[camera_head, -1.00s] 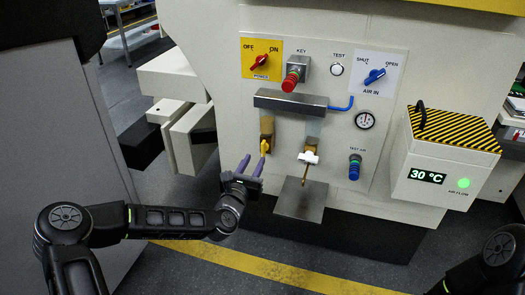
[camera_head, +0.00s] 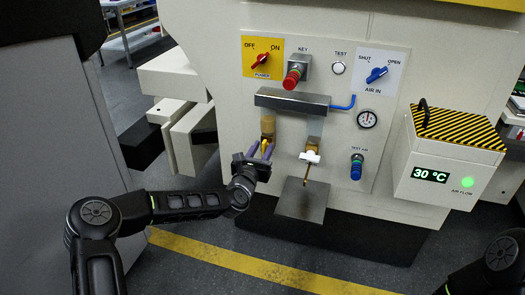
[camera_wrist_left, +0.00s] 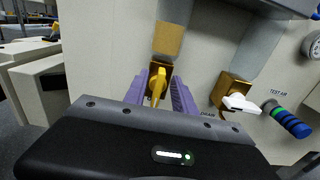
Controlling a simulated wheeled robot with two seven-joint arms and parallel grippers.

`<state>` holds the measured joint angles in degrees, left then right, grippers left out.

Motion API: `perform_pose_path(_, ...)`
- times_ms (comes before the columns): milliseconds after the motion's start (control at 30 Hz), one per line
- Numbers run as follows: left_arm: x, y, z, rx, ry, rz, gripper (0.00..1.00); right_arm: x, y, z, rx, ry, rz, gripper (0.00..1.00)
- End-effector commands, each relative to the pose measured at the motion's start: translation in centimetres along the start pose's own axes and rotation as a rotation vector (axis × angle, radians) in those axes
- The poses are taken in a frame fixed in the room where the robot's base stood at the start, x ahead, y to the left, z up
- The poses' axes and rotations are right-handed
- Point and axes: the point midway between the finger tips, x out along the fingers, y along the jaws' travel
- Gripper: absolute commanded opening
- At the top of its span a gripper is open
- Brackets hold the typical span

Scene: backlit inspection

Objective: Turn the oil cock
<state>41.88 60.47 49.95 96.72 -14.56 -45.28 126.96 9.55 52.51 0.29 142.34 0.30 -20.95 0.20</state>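A cock with a yellow lever (camera_wrist_left: 157,84) hangs under the left sight tube on the machine's front panel. In the head view its brass body (camera_head: 267,126) shows, with the lever partly hidden by my fingers. My left gripper (camera_head: 261,149) is at this cock, its purple fingers apart. In the left wrist view the fingers (camera_wrist_left: 159,95) stand one on each side of the yellow lever, seemingly with small gaps. A second cock with a white handle (camera_head: 309,158) sits to the right, by a DRAIN label. My right gripper is not in view.
A steel block (camera_head: 291,101) lies above both cocks. A steel drip plate (camera_head: 303,200) juts out below the white-handled cock. A blue TEST AIR knob (camera_head: 356,166) and a gauge (camera_head: 366,119) are further right. Pale blocks (camera_head: 190,130) stand at left.

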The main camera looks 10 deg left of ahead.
Motion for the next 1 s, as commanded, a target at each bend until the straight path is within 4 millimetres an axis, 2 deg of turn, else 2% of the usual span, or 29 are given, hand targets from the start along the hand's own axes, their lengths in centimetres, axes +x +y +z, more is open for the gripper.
perform_pose_path(300, 0.31, 0.0, -0.02, 0.0, 0.001, 0.0, 0.31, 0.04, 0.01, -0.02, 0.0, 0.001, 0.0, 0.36)
perform_pose_path(700, 0.29, 0.0, -0.01, 0.0, 0.001, 0.0, 0.0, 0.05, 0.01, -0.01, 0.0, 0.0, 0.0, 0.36)
perform_pose_path(1000, 0.29, -0.02, -0.02, 0.0, 0.001, 0.0, 0.0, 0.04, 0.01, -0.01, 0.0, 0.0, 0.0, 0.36)
